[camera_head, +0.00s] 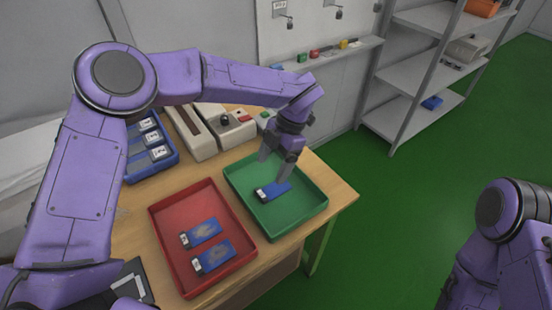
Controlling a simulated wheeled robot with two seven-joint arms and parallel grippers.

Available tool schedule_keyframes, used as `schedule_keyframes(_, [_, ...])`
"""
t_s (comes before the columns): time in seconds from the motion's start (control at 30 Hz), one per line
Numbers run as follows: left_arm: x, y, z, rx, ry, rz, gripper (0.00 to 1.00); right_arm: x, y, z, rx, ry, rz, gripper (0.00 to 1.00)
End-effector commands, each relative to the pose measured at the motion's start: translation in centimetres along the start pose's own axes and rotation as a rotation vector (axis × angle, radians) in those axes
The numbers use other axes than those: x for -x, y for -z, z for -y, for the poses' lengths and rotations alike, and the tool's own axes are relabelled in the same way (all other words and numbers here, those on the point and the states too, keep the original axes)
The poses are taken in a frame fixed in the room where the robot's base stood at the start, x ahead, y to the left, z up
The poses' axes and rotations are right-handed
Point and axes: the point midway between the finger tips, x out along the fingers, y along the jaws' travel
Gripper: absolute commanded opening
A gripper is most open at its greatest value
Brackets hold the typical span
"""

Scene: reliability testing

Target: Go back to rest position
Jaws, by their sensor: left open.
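My left gripper (277,170) is open over the green tray (305,215), pointing down, with its fingertips close to a blue device (275,191) with a light end. The device lies flat in the green tray. I cannot tell whether the fingertips touch it. My left arm comes in from the left and arches over the table. My right arm shows at the lower right edge, and its gripper is out of view.
A red tray (160,233) with two blue devices (200,233) stands left of the green tray on the wooden table (335,190). Behind are a blue rack (150,170) and beige equipment (228,128). Grey shelves (408,110) stand at the back right. Green floor is clear.

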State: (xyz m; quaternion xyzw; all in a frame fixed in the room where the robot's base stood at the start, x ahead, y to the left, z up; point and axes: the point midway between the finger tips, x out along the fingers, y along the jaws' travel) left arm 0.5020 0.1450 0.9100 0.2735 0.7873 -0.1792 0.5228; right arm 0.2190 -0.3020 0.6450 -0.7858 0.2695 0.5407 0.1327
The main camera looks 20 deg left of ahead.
Motion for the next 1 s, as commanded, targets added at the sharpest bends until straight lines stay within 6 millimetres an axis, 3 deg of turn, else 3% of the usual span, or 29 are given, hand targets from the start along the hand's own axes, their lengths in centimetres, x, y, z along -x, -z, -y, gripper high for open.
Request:
schedule_keyframes(0.2, [2.9, 0.0, 0.0, 0.001, 0.000, 0.001, 0.78, -0.3, -0.1, 0.0, 0.000, 0.000, 0.000, 0.43])
schedule_keyframes(0.7, [3.1, 0.0, 0.0, -0.001, 0.001, 0.000, 0.78, -0.1, -0.1, 0.0, 0.000, 0.000, 0.000, 0.43])
schedule_keyframes(0.77, [3.8, 0.3, 0.0, -0.001, 0.001, 0.000, 0.78, 0.5, 0.2, -0.1, 0.000, 0.000, 0.000, 0.43])
schedule_keyframes(1.0, [8.6, 2.3, 0.0, -0.001, 0.001, 0.000, 0.78, 5.3, 2.2, -0.5, 0.000, 0.000, 0.000, 0.43])
